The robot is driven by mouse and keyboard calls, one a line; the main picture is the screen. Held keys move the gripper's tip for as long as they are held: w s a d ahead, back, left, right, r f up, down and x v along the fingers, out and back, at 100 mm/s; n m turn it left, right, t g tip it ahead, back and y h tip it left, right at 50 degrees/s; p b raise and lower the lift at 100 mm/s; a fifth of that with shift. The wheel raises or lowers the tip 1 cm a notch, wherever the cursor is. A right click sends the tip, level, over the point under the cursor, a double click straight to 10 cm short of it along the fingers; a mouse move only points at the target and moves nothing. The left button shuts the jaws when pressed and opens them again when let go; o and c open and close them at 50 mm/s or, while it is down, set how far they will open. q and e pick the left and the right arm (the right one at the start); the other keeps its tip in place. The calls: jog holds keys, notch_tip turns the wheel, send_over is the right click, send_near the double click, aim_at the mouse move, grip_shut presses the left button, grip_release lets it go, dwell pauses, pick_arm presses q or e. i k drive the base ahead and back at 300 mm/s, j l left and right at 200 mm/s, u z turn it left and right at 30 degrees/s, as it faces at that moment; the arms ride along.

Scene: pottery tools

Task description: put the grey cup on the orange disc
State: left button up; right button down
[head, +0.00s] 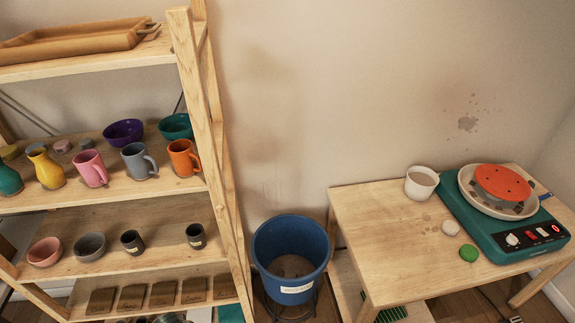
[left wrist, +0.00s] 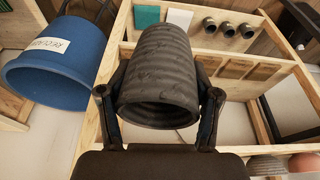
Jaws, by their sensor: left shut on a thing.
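In the left wrist view my left gripper (left wrist: 160,82) is shut on a dark grey, ribbed cup (left wrist: 158,60), one finger on each side. The cup's open mouth faces the wrist camera. Neither gripper nor this held cup shows in the head view. The orange disc (head: 502,182) lies on the turntable of a green pottery wheel (head: 490,232) on the table at the right. The disc's top is bare apart from small dark holes. A grey mug with a handle (head: 138,161) stands on the shelf in the head view.
A wooden shelf rack (head: 205,110) with mugs, bowls and small cups fills the left. A blue bucket (head: 291,250) stands between rack and table (head: 370,225).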

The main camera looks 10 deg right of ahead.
aim_at(502, 181)
jog(key=k+z, duration=0.15)
jog(key=z, duration=1.25)
jog(key=i+l+z, duration=0.15)
jog(key=i+l, duration=0.2)
jog(key=l, duration=0.25)
jog(key=i+l+z, duration=0.1)
jog(key=i+l, duration=0.25)
jog(key=l, duration=0.2)
jog(key=i+l+z, duration=0.15)
jog(key=i+l, duration=0.25)
jog(key=l, duration=0.1)
